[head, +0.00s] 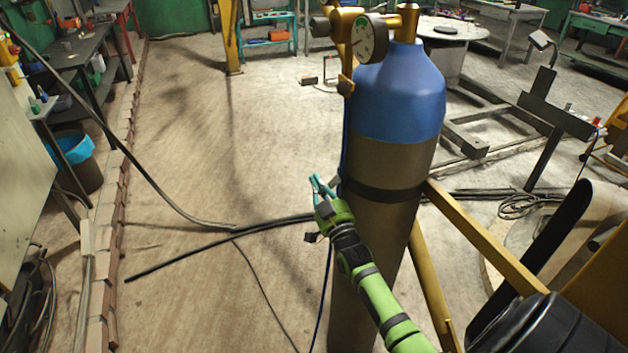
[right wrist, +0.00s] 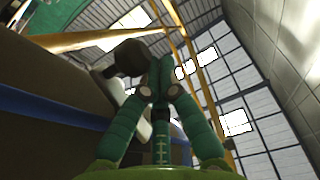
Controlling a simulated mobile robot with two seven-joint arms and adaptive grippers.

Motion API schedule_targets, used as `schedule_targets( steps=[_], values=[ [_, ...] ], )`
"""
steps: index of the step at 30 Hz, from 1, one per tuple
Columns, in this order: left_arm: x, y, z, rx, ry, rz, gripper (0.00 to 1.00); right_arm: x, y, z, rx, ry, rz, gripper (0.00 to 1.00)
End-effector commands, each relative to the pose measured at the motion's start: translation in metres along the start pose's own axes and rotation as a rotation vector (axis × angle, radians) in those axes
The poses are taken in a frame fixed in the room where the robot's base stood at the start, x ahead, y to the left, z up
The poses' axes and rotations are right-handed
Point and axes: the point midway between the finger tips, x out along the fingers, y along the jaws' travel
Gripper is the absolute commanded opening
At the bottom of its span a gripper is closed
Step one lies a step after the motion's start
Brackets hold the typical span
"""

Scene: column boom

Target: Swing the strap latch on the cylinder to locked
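The tall gas cylinder (head: 393,230) stands upright, grey-brown with a blue shoulder (head: 400,92). A dark strap (head: 385,192) wraps around it at mid-height. I cannot make out the latch or its position in the head view. My right gripper (head: 321,184) is at the cylinder's left side, near strap height, with its teal fingers pointing up. In the right wrist view its fingertips (right wrist: 160,72) come together. A dark rounded piece (right wrist: 128,58) lies right beside them; I cannot tell whether they hold any of it. My left gripper is not in view.
A gauge (head: 367,38) and brass valve sit on top of the cylinder. Yellow frame bars (head: 485,235) stand right of it. Hoses (head: 215,235) lie on the floor at left. A workbench (head: 75,62) is at far left; the floor between is mostly clear.

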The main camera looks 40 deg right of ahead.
Motion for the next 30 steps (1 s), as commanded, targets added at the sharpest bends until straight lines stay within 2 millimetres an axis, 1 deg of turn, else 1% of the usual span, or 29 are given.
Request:
schedule_targets(
  steps=[1,11,30],
  values=[
    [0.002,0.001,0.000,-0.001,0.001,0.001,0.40,-0.002,0.001,0.005,0.000,-0.008,0.002,0.00],
    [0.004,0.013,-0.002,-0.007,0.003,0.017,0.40,-0.007,0.002,0.010,0.000,-0.011,0.003,0.00],
    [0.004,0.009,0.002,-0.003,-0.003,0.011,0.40,-0.010,0.002,0.013,-0.001,-0.015,0.004,0.00]
  ],
)
